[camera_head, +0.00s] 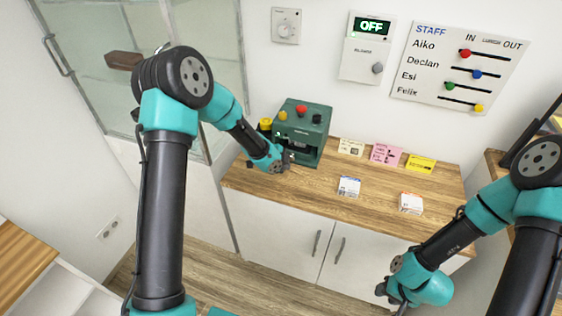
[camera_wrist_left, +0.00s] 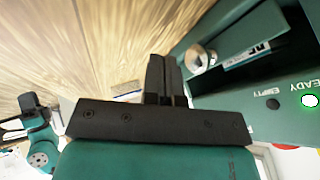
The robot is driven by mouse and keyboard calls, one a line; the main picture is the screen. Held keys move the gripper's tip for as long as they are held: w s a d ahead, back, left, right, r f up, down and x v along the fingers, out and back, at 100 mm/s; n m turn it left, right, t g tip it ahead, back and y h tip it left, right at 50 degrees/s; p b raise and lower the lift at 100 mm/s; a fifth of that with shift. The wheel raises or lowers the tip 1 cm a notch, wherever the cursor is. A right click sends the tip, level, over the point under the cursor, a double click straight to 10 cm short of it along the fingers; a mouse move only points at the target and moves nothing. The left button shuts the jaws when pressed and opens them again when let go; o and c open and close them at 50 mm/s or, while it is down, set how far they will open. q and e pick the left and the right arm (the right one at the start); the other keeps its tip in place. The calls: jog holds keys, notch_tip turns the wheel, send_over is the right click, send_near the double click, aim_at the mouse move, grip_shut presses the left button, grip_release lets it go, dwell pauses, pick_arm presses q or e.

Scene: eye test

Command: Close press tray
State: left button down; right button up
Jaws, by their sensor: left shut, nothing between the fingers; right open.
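The green press (camera_head: 305,133) stands at the back left of the wooden counter, with a red, a black and a yellow knob on it. My left gripper (camera_head: 287,163) is in front of its lower front and hides part of it. In the left wrist view the shut, empty fingers (camera_wrist_left: 163,75) are just beside a silver round knob (camera_wrist_left: 201,59) on the press front. A blue and white card or label shows next to that knob. I cannot tell how far out the tray is. My right gripper (camera_head: 391,294) is open, low in front of the cabinet, away from the press.
The press's READY light (camera_wrist_left: 309,100) is lit green and its EMPTY light (camera_wrist_left: 273,104) is dark. Several small cards, among them a pink one (camera_head: 386,154), stand on the counter (camera_head: 310,190). A glass cabinet (camera_head: 100,75) is at left. The counter's middle has free room.

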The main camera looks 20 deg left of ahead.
pick_arm(q)
jog(key=v, duration=1)
jog(key=shift+s, duration=0.5)
